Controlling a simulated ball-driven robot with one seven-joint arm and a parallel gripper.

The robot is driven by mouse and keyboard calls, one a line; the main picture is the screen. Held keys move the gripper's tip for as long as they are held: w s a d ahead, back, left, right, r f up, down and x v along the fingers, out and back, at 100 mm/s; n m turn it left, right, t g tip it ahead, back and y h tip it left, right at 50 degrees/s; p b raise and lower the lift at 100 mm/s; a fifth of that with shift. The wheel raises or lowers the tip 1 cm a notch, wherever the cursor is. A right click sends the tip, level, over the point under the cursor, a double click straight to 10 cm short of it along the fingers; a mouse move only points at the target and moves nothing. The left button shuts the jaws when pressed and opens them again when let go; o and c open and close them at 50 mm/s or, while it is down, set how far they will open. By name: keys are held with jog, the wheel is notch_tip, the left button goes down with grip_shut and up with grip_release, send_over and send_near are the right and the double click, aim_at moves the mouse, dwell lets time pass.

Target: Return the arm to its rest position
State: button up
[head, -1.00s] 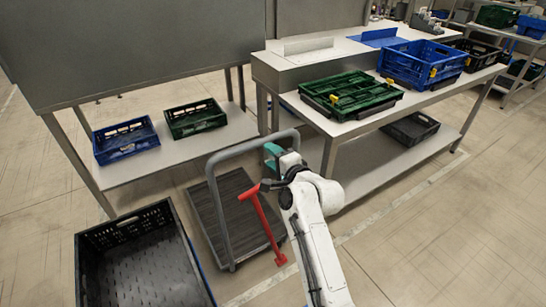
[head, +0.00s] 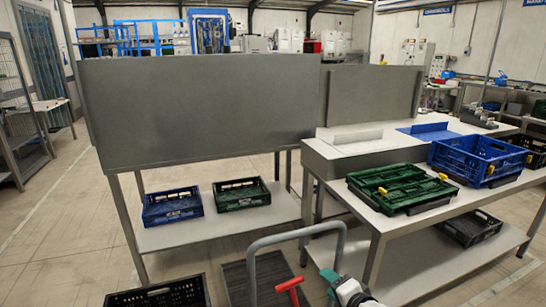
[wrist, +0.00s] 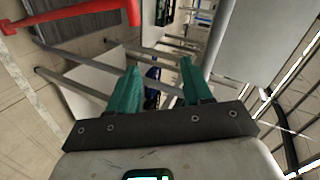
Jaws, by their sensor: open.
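My gripper (wrist: 158,95) shows in the wrist view with its two teal fingers apart and nothing between them. In the head view only part of it shows at the bottom edge, a teal finger (head: 329,275) and the white wrist (head: 352,294). It is in front of the tables, just right of the grey cart handle (head: 296,238) and a red handle (head: 289,285). The rest of my arm is below the head view.
A table holds a green crate (head: 398,187) and a blue crate (head: 478,160). A lower shelf (head: 225,228) holds a small blue crate (head: 172,207) and a small green crate (head: 242,194). A black crate (head: 157,296) is at bottom left. Open floor (head: 60,240) lies left.

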jog(key=s+d+f+n+g+h, duration=0.1)
jog(key=s+d+f+n+g, duration=0.15)
jog(key=s, duration=0.45)
jog(key=s+d+f+n+g+h, duration=0.1)
jog(key=s+d+f+n+g, duration=0.1)
jog(key=s+f, duration=0.35)
jog(key=s+d+f+n+g, duration=0.1)
jog(key=s+d+n+g, duration=0.15)
jog(key=s, duration=0.65)
jog(key=s+d+n+g+h, duration=0.1)
jog(key=s+d+n+g, duration=0.1)
jog(key=s, duration=0.9)
jog(key=s+d+n+g+h+p, duration=0.1)
jog(key=s+g, duration=0.1)
jog(key=s, duration=0.9)
jog(key=shift+d+n+g, duration=0.3)
jog(key=shift+d+n, duration=0.1)
